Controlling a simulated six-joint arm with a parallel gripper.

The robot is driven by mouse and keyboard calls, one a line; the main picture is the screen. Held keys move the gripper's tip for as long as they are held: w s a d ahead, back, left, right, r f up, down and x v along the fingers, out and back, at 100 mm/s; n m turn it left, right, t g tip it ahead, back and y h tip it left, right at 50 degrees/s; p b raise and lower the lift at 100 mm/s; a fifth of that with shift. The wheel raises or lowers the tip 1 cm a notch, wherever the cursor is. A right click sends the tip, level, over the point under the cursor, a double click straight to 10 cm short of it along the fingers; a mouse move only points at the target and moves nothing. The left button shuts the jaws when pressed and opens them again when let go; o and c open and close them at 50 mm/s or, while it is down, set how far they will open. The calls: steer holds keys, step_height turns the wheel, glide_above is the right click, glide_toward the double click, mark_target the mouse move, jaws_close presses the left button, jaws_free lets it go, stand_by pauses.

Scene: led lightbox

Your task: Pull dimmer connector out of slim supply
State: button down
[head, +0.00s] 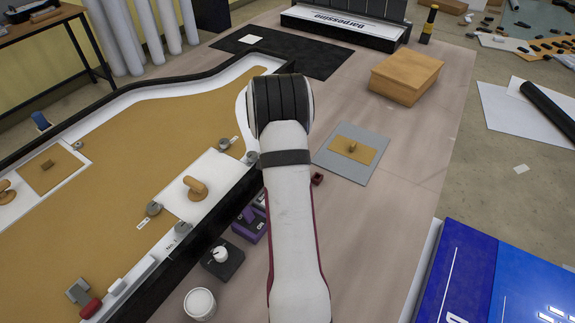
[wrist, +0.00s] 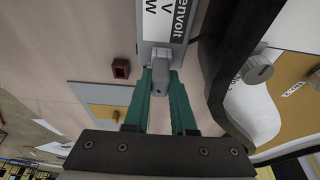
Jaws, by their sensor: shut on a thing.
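In the wrist view the slim supply (wrist: 148,25) is a grey bar with a white printed label, partly cut off by the top edge. The grey dimmer connector (wrist: 168,88) is at its near end, in line with it. It appears to touch the supply; how deep it sits I cannot tell. My gripper (wrist: 165,80) has green fingers, one on each side of the connector, shut on it.
A small dark red block (wrist: 121,68) lies beside the supply. A black box with a white knob (head: 222,258) and a purple device (head: 250,224) stand by the black-walled lightbox (head: 205,240). A grey plate with a tan panel (head: 345,150) lies right of my arm.

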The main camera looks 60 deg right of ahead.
stand_by(0.5)
steer(key=shift+r, duration=1.3)
steer(key=shift+r, duration=2.5)
steer(key=s+a, duration=0.8)
steer(key=a, duration=0.3)
steer(key=shift+a, duration=0.3)
steer(key=shift+w, duration=0.15)
